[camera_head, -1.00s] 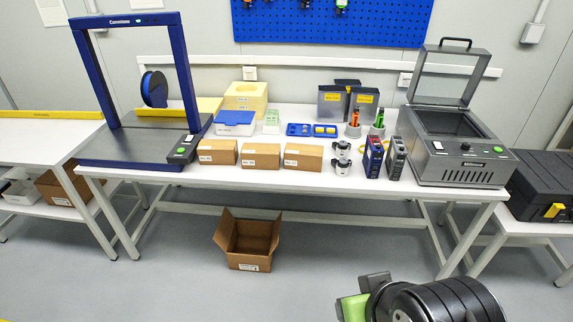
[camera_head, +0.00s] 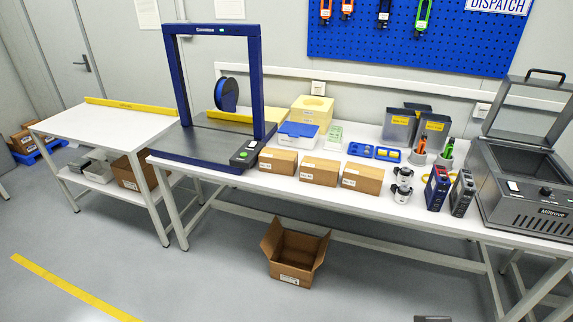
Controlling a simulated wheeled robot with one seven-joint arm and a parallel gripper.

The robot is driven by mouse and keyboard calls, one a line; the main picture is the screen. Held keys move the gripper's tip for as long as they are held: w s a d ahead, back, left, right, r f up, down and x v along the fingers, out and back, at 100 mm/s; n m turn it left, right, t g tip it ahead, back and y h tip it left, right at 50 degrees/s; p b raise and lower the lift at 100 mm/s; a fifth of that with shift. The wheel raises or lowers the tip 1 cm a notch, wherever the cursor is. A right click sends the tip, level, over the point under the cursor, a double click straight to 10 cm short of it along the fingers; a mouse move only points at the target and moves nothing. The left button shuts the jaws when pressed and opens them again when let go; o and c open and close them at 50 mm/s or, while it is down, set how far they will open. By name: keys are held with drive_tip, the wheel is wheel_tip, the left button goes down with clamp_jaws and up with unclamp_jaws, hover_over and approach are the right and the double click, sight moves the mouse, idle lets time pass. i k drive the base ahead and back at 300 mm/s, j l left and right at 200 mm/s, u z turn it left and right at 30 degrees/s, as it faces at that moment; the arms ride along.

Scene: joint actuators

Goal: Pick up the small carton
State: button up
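Three small closed brown cartons stand in a row along the front of the long white table: a left carton (camera_head: 278,162), a middle carton (camera_head: 319,172) and a right carton (camera_head: 362,179). They look alike, each with a small white label. A larger open brown carton (camera_head: 291,272) sits on the floor below the table. My gripper is not visible; only a small dark grey piece, perhaps of my arm, shows at the bottom edge.
The long white table (camera_head: 257,180) also holds a blue-framed machine (camera_head: 188,95) at left, small metal parts (camera_head: 402,185), two upright modules (camera_head: 438,188) and a grey lidded machine (camera_head: 535,190) at right. A side table (camera_head: 105,128) is mostly bare. Floor in front is clear.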

sight(271, 160)
drive_tip(key=i+j+u, duration=0.15)
drive_tip(key=i+j, duration=0.2)
drive_tip(key=i, duration=0.15)
drive_tip(key=i+j+u, duration=0.1)
drive_tip(key=i+j, duration=0.15)
drive_tip(key=i, duration=0.25)
drive_tip(key=i+j+u, duration=0.15)
drive_tip(key=i, duration=0.35)
drive_tip(key=i+j+u, duration=0.1)
drive_tip(key=i+j, duration=0.2)
drive_tip(key=i, duration=0.2)
drive_tip(key=i+j+u, duration=0.15)
drive_tip(key=i, duration=0.4)
